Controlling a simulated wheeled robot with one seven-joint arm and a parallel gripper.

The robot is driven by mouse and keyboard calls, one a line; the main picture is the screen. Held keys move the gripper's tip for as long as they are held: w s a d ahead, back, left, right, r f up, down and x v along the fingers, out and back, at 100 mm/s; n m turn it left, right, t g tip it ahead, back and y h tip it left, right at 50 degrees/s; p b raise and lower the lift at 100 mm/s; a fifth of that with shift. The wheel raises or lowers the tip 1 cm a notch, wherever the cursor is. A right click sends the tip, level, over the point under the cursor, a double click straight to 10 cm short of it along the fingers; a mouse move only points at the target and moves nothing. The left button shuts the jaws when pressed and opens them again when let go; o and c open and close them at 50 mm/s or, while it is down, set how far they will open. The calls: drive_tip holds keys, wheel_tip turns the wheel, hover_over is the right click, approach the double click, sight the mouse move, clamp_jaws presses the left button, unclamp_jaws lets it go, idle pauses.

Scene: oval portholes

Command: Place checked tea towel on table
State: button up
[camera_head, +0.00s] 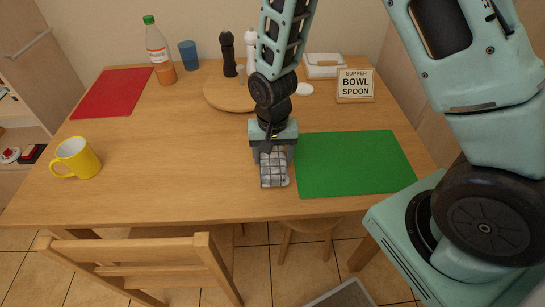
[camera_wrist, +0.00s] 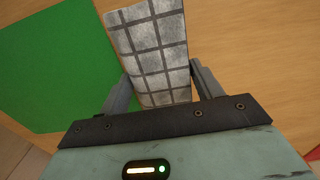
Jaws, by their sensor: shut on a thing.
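The checked tea towel (camera_head: 274,171) is a small folded grey-and-white cloth with dark grid lines. My gripper (camera_head: 272,152) is shut on it, pointing down over the wooden table (camera_head: 190,170), just left of the green mat. In the wrist view the towel (camera_wrist: 150,45) lies between the two fingers (camera_wrist: 160,90) and reaches out beyond them. From these views I cannot tell whether the towel touches the table top.
A green mat (camera_head: 355,163) lies to the right and a red mat (camera_head: 113,93) at the far left. A yellow mug (camera_head: 80,158) stands left. A bottle (camera_head: 159,55), blue cup (camera_head: 188,55), round board (camera_head: 222,97) and sign (camera_head: 355,86) are behind. The middle left is clear.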

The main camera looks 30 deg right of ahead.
sight(272, 154)
drive_tip(key=shift+f, duration=1.05)
drive_tip(key=shift+f, duration=0.15)
drive_tip(key=o, duration=0.9)
wheel_tip(272, 154, up, 12)
drive_tip(key=shift+a+r, duration=0.1)
drive_tip(key=s+a+r+n, duration=0.2)
drive_tip(key=s+r+n, duration=0.1)
drive_tip(key=s, duration=0.3)
drive_tip(key=s+a+r+n, duration=0.3)
drive_tip(key=s+n, duration=0.2)
drive_tip(key=s, duration=0.2)
drive_tip(key=s+a+r+n, duration=0.2)
drive_tip(key=s+r+n, duration=0.2)
drive_tip(key=s, duration=0.2)
drive_tip(key=shift+s+a+y, duration=0.3)
drive_tip(key=shift+s+a, duration=0.05)
drive_tip(key=shift+s, duration=0.05)
